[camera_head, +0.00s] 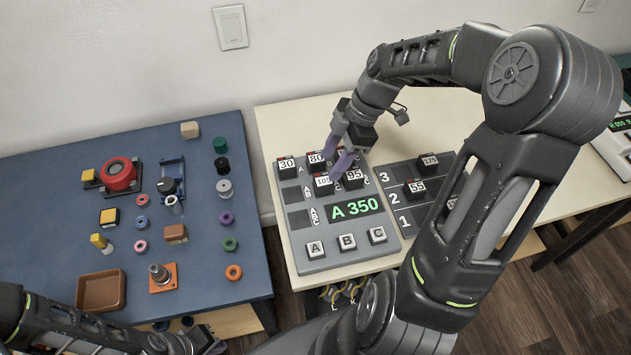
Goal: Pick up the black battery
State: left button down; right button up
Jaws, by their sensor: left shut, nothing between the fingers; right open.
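Several black blocks with white number labels sit on the grey A 350 board (296,219). They include the 30 block (287,169), the 80 block (317,161), the 105 block (323,184) and the 95 block (353,178). I cannot tell which block, if any, is the black battery. My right gripper (336,156) is open, its purple fingers pointing down over the upper rows, close to the 80, 105 and 95 blocks. It partly hides another block behind it. My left gripper (214,345) is shut and empty at the bottom edge, before the blue table.
A second grey board (393,190) holds 55 (415,187) and 175 (429,163) blocks; my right arm partly covers it. The blue table (60,200) carries a red round part (118,174), a brown tray (101,292) and several small coloured parts. A wall stands behind.

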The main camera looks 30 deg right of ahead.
aim_at(321, 180)
jog(key=shift+x, duration=0.8)
jog(key=shift+w+a+f, duration=0.1)
jog(key=shift+a+f, duration=0.15)
jog(key=shift+f, duration=0.2)
jog(key=shift+p+x, duration=0.5)
jog(key=shift+x, duration=2.1)
jog(key=shift+d, duration=0.1)
grip_shut()
